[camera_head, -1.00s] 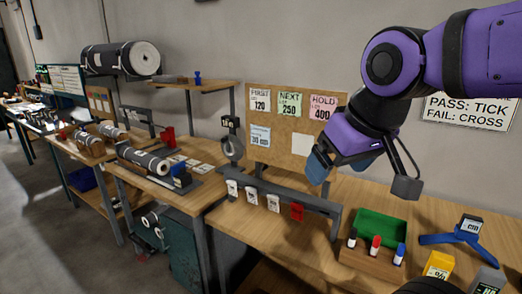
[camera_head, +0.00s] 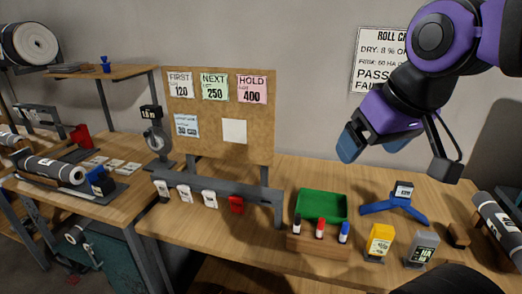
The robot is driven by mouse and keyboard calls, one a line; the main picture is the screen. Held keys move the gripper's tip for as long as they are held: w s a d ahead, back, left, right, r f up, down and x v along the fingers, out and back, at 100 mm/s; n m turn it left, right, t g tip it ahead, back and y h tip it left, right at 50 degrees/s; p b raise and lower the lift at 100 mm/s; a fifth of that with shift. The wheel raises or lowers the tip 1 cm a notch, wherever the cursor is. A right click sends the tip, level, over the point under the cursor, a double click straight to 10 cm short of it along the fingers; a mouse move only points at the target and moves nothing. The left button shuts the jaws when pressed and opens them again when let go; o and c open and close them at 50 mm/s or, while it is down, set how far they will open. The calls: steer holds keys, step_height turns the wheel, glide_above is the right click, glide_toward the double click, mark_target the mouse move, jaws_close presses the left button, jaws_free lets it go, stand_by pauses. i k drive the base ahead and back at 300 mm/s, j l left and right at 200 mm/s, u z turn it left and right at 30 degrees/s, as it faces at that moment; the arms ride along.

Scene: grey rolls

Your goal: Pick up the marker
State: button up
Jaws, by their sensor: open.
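Three markers stand upright in a wooden block (camera_head: 318,246) near the front of the bench: a black-capped marker (camera_head: 297,224), a red-capped marker (camera_head: 320,228) and a blue-capped marker (camera_head: 344,233). They have white bodies, and their lower ends are hidden in the block. My gripper (camera_head: 347,145) has blue fingers and hangs from the purple arm, above and behind the markers, well apart from them. It is open, and I see nothing held in it.
A green tray (camera_head: 322,205) lies behind the markers. A blue three-armed stand (camera_head: 396,207), a yellow device (camera_head: 379,242) and a grey device (camera_head: 421,249) stand to the right. A grey rack (camera_head: 228,196) with hanging tags stands left, before a cork board (camera_head: 220,112).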

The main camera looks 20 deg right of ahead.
mark_target(344, 235)
steer(key=z, duration=0.95)
steer(key=k+j+z, duration=0.15)
steer(key=j+z, duration=0.15)
steer(key=z, duration=0.15)
steer(key=k+j+z, duration=0.15)
steer(key=z, duration=0.25)
steer(key=k+j+z, duration=0.2)
steer(key=z, duration=0.25)
steer(key=j, duration=0.1)
